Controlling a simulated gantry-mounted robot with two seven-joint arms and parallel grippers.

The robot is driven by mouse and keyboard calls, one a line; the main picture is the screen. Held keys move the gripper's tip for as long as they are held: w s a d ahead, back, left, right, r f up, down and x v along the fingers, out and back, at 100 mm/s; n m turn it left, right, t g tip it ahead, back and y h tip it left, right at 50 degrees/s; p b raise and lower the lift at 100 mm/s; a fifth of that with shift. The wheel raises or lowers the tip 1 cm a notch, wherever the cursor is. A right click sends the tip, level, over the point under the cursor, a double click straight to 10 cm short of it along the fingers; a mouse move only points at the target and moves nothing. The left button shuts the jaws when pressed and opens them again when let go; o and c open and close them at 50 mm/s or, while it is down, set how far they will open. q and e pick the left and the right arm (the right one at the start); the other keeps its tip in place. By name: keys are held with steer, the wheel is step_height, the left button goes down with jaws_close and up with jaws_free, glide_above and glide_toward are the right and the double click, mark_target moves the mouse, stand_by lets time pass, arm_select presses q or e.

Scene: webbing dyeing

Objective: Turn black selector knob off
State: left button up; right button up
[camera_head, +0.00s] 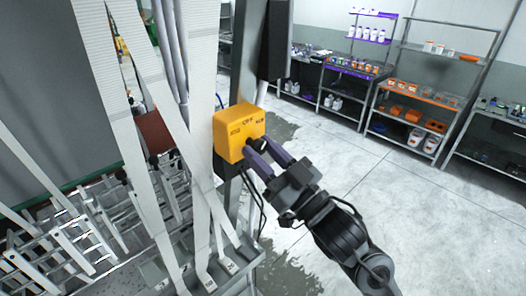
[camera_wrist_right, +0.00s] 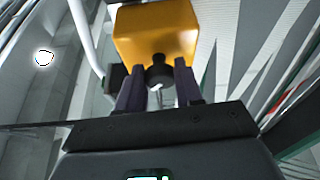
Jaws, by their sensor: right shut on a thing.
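A yellow control box (camera_head: 238,131) is mounted on a grey metal post, left of the middle in the head view. It also shows at the top of the right wrist view (camera_wrist_right: 155,35). The black selector knob (camera_wrist_right: 159,76) sticks out from the box. My right gripper (camera_head: 259,152) reaches the box from the lower right. Its two purple-grey fingers are on either side of the knob and shut on it. In the head view the fingers partly hide the knob. The knob's pointing direction cannot be made out. My left gripper is not in view.
White webbing straps (camera_head: 157,88) run down just left of the box. Black cables hang below it. Metal roller frames (camera_head: 70,235) stand at the lower left. Shelves (camera_head: 418,95) with bottles and orange bins stand at the back right. The concrete floor (camera_head: 335,150) between is clear.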

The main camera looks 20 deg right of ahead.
steer(key=n+y, duration=0.1)
steer(key=n, duration=0.1)
steer(key=n+g+y, duration=0.1)
steer(key=n, duration=0.2)
steer(key=shift+w+d+r+n+g+p, duration=0.1)
steer(key=shift+d+n+g+p, duration=0.05)
steer(key=shift+n+g+p, duration=0.2)
steer(key=shift+d+n+g+y, duration=0.1)
steer(key=shift+n+g+y, duration=0.4)
steer(key=shift+n, duration=0.85)
steer(key=shift+n+g+y, duration=0.45)
steer(key=shift+n+y, duration=0.05)
steer(key=shift+n, duration=0.8)
steer(key=o, duration=1)
steer(key=shift+o, duration=0.2)
steer(key=shift+s+d+f, duration=0.2)
steer(key=shift+s+d, duration=0.05)
steer(key=shift+s, duration=0.05)
steer(key=b+v, duration=0.3)
steer(key=v, duration=0.7)
steer(key=shift+r+b, duration=0.15)
steer(key=shift+b, duration=0.25)
